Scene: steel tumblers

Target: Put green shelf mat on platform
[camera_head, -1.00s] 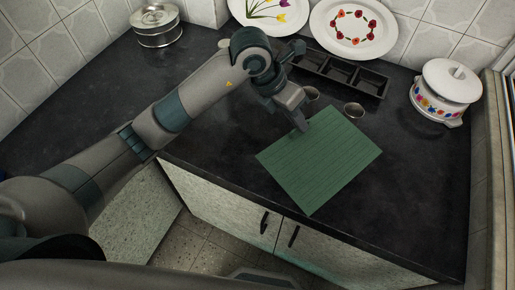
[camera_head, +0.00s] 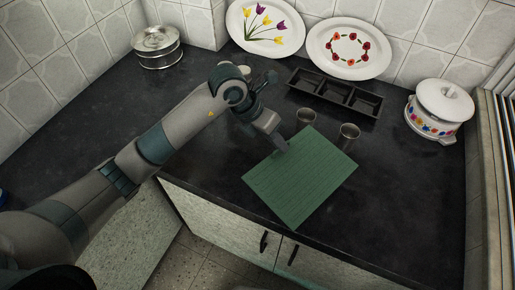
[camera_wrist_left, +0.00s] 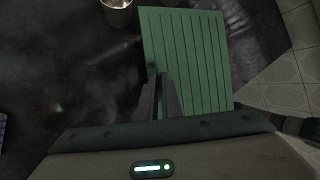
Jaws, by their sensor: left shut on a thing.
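The green shelf mat (camera_head: 300,185) is a flat ribbed rectangle over the front part of the dark counter. It also shows in the left wrist view (camera_wrist_left: 205,55). My left gripper (camera_head: 283,148) is shut on the mat's far-left edge. In the left wrist view the fingers (camera_wrist_left: 160,90) meet at that edge. Whether the mat touches the counter or hangs just above it, I cannot tell. No separate platform stands out clearly. My right gripper is not in view.
Two steel tumblers (camera_head: 306,117) (camera_head: 348,136) stand just behind the mat. Behind them lies a dark tray with three compartments (camera_head: 335,93). A lidded white pot (camera_head: 440,108) is at right, a steel tin (camera_head: 158,48) at back left. Two plates (camera_head: 348,48) (camera_head: 266,27) lean on the wall.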

